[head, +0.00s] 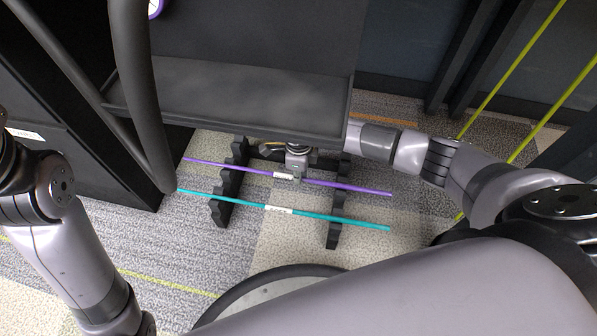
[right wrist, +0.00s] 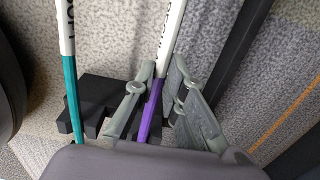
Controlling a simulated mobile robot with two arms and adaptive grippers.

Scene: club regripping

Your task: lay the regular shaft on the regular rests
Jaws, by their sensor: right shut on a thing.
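A purple shaft (head: 348,187) with a white label runs across two black notched rests, a left one (head: 222,209) and a right one (head: 333,238). My right gripper (head: 297,177) is shut on it beside the label; in the right wrist view the fingers (right wrist: 160,105) flank the purple shaft (right wrist: 152,100). I cannot tell whether it touches the rests. A teal shaft (head: 345,220), also with a white label, lies across the rests nearer me; it also shows in the right wrist view (right wrist: 73,95). The labels are too small to read surely. My left gripper is out of view.
A dark tray-like shelf (head: 240,95) stands just behind the rests, with a thick dark tube (head: 140,100) at left. A dark cabinet (head: 110,170) is at left. Two yellow-green shafts (head: 510,70) slant at the far right.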

